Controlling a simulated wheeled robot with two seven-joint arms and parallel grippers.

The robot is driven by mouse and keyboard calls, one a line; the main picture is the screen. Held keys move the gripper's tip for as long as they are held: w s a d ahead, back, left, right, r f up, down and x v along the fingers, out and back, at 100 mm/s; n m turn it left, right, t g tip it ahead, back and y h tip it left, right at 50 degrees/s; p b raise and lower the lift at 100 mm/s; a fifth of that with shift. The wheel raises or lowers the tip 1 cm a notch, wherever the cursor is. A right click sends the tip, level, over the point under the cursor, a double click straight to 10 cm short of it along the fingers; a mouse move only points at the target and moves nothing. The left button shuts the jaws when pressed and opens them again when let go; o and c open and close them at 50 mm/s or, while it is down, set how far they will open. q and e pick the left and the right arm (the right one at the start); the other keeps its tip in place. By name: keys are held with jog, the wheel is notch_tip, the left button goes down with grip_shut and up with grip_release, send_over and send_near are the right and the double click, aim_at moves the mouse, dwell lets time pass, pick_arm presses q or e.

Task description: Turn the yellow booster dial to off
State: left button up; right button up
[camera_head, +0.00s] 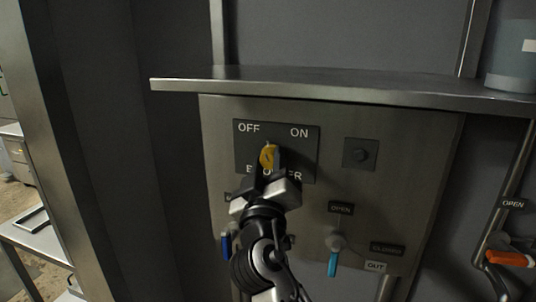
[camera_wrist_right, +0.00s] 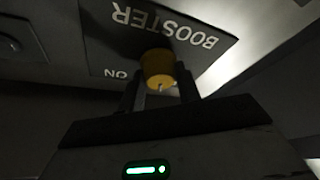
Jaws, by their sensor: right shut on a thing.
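The yellow booster dial (camera_head: 268,157) sits on a dark plate (camera_head: 301,163) marked OFF at upper left, ON at upper right and BOOSTER below. My right gripper (camera_head: 266,172) is in front of the plate, with its fingers around the dial, and covers part of the BOOSTER lettering. In the right wrist view the dial (camera_wrist_right: 158,70) stands between the two fingers (camera_wrist_right: 159,90), and the plate (camera_wrist_right: 110,45) appears upside down. The gripper is shut on the dial. The dial's exact pointing direction is hard to tell. My left gripper is not in view.
A metal shelf (camera_head: 330,86) juts out above the panel (camera_head: 335,180). A square button (camera_head: 360,154) is right of the dial plate. Below are a light-blue lever (camera_head: 332,263) and a dark-blue handle (camera_head: 225,246). An orange handle (camera_head: 509,259) is at far right.

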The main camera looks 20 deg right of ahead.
jog(key=shift+r+n+y+p, duration=0.2)
jog(key=shift+n+y+p, duration=0.25)
jog(key=shift+n, duration=0.35)
jog(key=shift+n+p, duration=0.35)
jog(key=shift+n, duration=0.25)
jog(key=shift+f+y, duration=0.1)
jog(key=shift+y, duration=0.25)
jog(key=o, duration=1)
jog(key=shift+c, duration=0.2)
jog(key=shift+f, duration=0.15)
